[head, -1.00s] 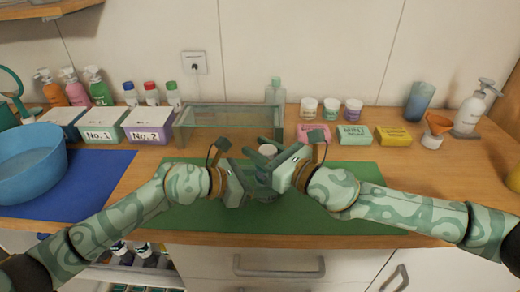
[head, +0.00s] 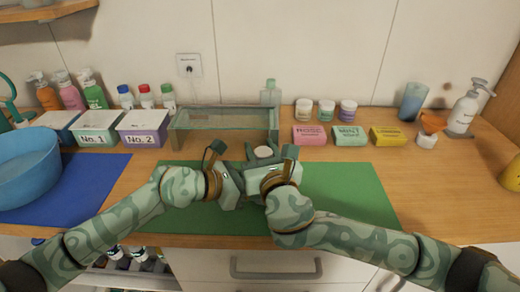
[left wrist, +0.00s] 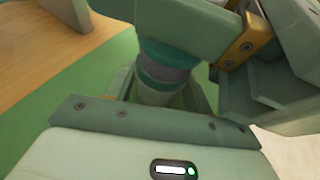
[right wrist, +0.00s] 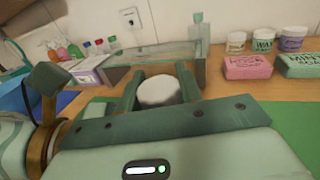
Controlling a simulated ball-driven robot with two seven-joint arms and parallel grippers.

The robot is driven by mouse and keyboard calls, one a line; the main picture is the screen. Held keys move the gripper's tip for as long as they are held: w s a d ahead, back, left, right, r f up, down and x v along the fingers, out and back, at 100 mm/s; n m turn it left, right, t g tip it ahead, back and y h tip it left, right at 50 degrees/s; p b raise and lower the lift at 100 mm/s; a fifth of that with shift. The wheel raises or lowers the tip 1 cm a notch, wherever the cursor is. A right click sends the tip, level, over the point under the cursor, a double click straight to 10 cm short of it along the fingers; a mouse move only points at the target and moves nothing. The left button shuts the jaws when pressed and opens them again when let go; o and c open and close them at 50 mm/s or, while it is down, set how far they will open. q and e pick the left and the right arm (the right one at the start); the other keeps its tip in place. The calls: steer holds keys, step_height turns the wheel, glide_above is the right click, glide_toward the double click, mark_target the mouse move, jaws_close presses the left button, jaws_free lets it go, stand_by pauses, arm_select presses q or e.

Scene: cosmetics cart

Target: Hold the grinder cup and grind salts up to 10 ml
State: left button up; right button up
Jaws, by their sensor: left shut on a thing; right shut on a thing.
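The grinder (left wrist: 165,72) stands upright over the green mat, a grey and dark-green cylinder in the left wrist view. Its pale round top (right wrist: 158,91) shows between the fingers of my right gripper (right wrist: 157,88) in the right wrist view. My right gripper is shut on the upper part, and it also shows in the head view (head: 262,158). My left gripper (left wrist: 160,95) is shut around the lower part, the cup, below the right one. In the head view both hands hide most of the grinder. The cup's contents and fill level cannot be seen.
A glass tray on a stand (head: 222,120) is just behind the hands. Soap boxes (head: 349,136) and small jars (head: 326,110) stand behind to the right. A blue basin (head: 25,170) is at left. The green mat (head: 350,190) is clear at right.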

stand_by(0.4)
steer(key=o, duration=1)
steer(key=v, duration=1.2)
